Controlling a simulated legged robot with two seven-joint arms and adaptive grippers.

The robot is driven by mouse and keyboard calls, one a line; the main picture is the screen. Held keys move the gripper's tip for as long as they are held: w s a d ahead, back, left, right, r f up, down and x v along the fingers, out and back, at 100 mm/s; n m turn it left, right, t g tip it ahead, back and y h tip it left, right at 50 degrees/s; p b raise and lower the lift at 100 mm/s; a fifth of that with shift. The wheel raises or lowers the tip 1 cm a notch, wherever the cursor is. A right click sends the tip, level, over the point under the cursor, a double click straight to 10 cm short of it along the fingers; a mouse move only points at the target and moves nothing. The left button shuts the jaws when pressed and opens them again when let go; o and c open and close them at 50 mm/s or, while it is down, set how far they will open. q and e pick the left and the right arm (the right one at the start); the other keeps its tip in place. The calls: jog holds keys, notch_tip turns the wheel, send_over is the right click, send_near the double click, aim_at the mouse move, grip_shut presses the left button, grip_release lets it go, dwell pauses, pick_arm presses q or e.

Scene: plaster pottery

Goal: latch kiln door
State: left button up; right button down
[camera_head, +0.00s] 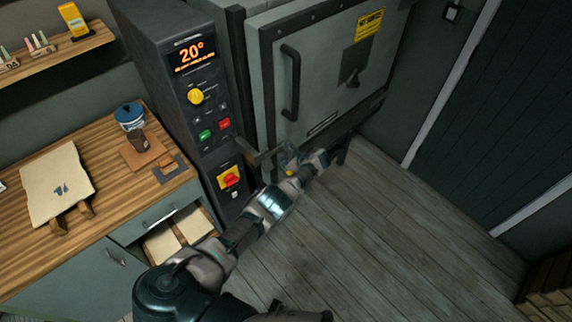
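A dark bar-like part (262,157), perhaps the latch, sticks out at the door's lower left. My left arm reaches up from the bottom left, and my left gripper (305,168) is just below the door's lower edge. Its fingers are too small and dark to read. My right gripper is out of view.
The control panel (192,90) reads 20° and has a yellow knob, green and red buttons. A wooden workbench (100,120) with a blue-lidded jar (130,117), cloth and open drawer (180,236) stands at left. The plank floor (400,245) is clear at right.

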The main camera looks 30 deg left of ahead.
pick_arm(q)
jog(key=o, duration=0.6)
jog(key=shift+s+d+f, duration=0.1)
jog(key=shift+f, duration=0.15)
jog(key=shift+o, duration=0.2)
jog(key=shift+w+r, duration=0.1)
jog(key=shift+w, duration=0.1)
